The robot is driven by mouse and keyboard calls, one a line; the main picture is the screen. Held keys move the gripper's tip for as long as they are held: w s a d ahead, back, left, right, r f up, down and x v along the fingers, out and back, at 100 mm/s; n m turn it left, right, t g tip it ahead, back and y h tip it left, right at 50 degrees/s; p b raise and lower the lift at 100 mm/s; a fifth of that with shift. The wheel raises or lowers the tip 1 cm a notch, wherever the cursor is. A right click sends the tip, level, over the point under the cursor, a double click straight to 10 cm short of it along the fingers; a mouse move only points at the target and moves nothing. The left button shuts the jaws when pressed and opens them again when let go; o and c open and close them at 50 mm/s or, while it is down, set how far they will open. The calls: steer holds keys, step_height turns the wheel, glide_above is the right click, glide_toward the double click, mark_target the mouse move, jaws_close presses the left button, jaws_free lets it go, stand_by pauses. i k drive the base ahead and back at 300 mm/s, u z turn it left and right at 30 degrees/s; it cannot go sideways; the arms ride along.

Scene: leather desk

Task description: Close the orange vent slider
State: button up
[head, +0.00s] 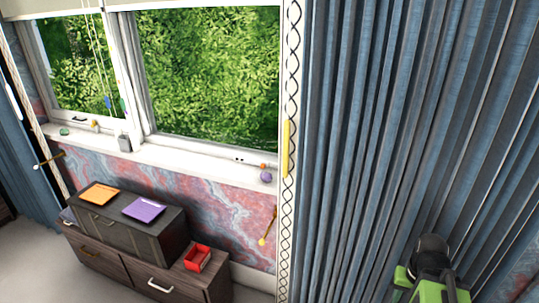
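No part is clearly recognisable as the orange vent slider. A small orange piece (264,166) sits at the right end of the window sill, close to a slotted white strip (240,159) and just above a purple ball (266,177). Another small orange piece (95,124) is low on the left window frame. Both are too small to read as open or closed. My gripper (432,262), green and black, is at the bottom right in front of the blue curtain, well away from both pieces. Its fingertips cannot be made out clearly.
A dark chest (165,237) bearing an orange panel (100,195) and a purple panel (143,208) stands on a wooden drawer unit (217,289) below the window. A red box (197,257) is beside it. Pleated blue curtains (390,120) fill the right side.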

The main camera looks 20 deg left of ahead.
mark_target(262, 165)
steer(key=u, duration=2.45)
steer(key=i, duration=1.5)
steer(key=z, duration=0.95)
steer(key=i, duration=0.45)
